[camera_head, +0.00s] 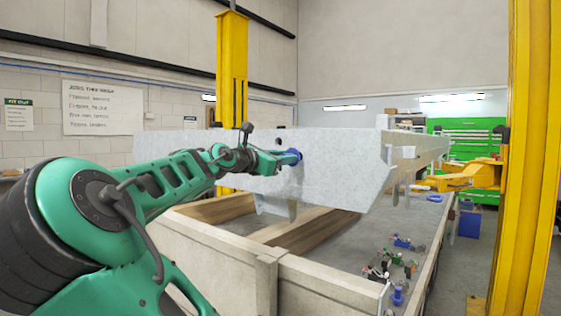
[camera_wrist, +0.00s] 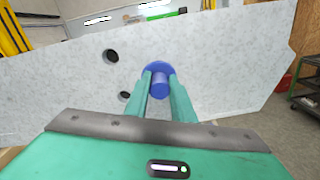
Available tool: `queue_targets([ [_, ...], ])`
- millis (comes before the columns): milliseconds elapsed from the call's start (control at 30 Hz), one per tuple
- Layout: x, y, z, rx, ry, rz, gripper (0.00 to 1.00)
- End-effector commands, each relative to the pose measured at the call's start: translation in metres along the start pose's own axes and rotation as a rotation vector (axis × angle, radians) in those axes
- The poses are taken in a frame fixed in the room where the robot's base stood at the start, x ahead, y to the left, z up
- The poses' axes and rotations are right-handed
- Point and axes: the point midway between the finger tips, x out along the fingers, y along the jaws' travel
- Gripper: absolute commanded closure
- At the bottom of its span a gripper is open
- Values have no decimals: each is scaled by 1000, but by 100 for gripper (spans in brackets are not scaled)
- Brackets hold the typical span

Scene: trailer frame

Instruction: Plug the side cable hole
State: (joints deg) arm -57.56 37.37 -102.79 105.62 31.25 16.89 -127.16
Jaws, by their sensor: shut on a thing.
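My gripper (camera_head: 290,159) is shut on a blue plug (camera_head: 295,153) at the face of the pale grey trailer frame panel (camera_head: 340,160). In the wrist view, my fingers (camera_wrist: 159,92) hold the stem of the plug (camera_wrist: 161,80), with its wide round flange on the side towards the panel (camera_wrist: 225,60). Two dark round holes show in the panel left of the plug: an upper one (camera_wrist: 111,55) and a lower one (camera_wrist: 124,96). The flange hides the panel behind it. I cannot tell whether the plug touches the panel or sits in a hole.
A walled bed (camera_head: 210,245) with wooden beams (camera_head: 300,230) lies below the panel. Small parts, including a blue one (camera_head: 397,296), lie at its right. Yellow posts (camera_head: 232,60) (camera_head: 525,150) stand behind and at right. A green tool cabinet (camera_head: 470,135) stands at the back.

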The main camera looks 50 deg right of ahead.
Motion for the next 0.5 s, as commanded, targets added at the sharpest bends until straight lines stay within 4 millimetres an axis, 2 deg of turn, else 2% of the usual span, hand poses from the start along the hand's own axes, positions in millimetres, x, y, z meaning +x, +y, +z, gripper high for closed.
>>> queue_targets([
  [500, 14, 0, 1, 1, -1, -1, 100],
])
